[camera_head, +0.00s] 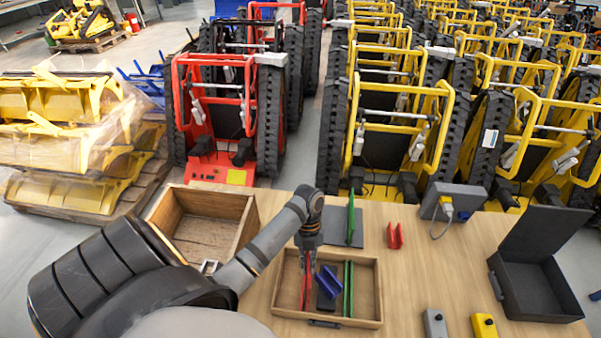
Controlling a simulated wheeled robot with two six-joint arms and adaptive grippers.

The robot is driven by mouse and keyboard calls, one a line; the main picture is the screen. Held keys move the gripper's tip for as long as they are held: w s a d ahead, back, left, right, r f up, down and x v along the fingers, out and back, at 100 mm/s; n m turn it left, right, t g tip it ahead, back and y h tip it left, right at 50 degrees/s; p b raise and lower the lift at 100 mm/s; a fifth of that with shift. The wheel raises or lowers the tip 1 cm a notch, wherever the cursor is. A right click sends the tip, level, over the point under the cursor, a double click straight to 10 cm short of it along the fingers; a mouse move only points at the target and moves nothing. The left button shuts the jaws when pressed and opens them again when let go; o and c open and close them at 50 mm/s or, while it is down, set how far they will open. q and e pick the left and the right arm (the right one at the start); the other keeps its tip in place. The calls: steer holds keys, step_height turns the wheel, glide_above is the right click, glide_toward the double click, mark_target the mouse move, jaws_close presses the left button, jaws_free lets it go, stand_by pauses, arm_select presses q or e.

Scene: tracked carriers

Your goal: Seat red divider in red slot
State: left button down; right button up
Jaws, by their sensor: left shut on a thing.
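My left gripper (307,254) points down into a shallow wooden tray (374,300). It is shut on a thin red divider (306,286), which stands upright at the tray's left side. Whether the divider touches the tray floor is unclear. A small red piece with two upright prongs (395,238), which looks like the red slot, stands on the table to the right, apart from the gripper. The jaws partly hide the top of the red divider. My right gripper is out of view.
The tray also holds a blue piece (329,281) and green dividers (348,290). A green panel (351,218) stands on a dark mat (373,237). A deep wooden box (245,228) is left, a grey device (453,200) right, and an open black case (535,290) far right.

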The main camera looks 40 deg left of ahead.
arm_select(q)
steer(key=shift+s+d+r+m, duration=0.15)
steer(key=shift+s+d+m, duration=0.1)
steer(key=shift+s+m, duration=0.2)
steer(key=shift+s+m+y, duration=0.1)
steer(key=shift+m+y, duration=0.2)
steer(key=shift+m, duration=0.15)
steer(key=shift+f, duration=0.4)
step_height(320, 180, down, 5)
steer(key=b, duration=0.5)
steer(key=shift+f, duration=2.25)
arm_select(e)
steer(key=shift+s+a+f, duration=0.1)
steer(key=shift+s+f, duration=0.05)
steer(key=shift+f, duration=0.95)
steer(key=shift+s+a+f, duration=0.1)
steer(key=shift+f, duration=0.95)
arm_select(q)
steer(key=c, duration=1.5)
jaws_free()
steer(key=shift+f, duration=0.1)
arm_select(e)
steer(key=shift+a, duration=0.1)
